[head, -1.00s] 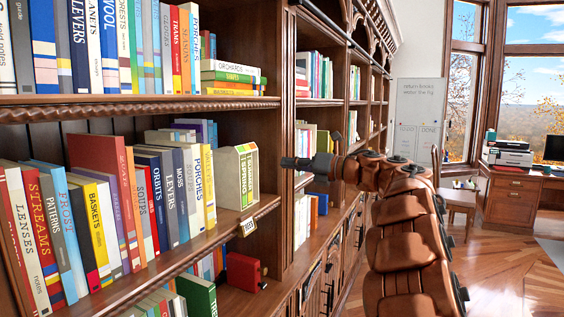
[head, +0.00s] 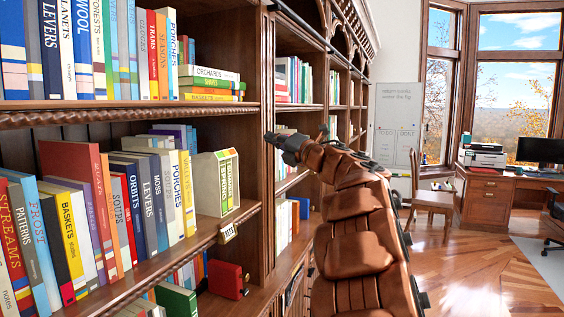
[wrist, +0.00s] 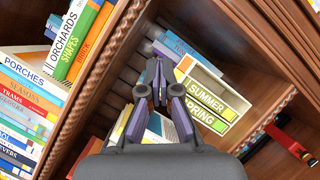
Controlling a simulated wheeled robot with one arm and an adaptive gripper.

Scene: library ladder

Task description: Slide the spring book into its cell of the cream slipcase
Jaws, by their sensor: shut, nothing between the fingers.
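The cream slipcase (head: 207,185) stands upright on the middle shelf, at the right end of the book row. The spring book (head: 223,181) is in one of its cells, spine outward and about flush with the case front. A summer book sits in the cell beside it. In the wrist view, the slipcase (wrist: 206,70), spring book (wrist: 190,118) and summer book (wrist: 206,97) show right of the fingers. My gripper (head: 269,138) is shut and empty, in front of the bookcase upright. Its closed fingers (wrist: 153,85) appear apart from the spring book.
Several upright books (head: 150,185) fill the shelf left of the slipcase. Stacked books (head: 210,84) lie on the shelf above. A red object (head: 226,278) sits on the shelf below. The wooden upright (head: 267,215) bounds the bay. Open floor (head: 470,265) lies to the right.

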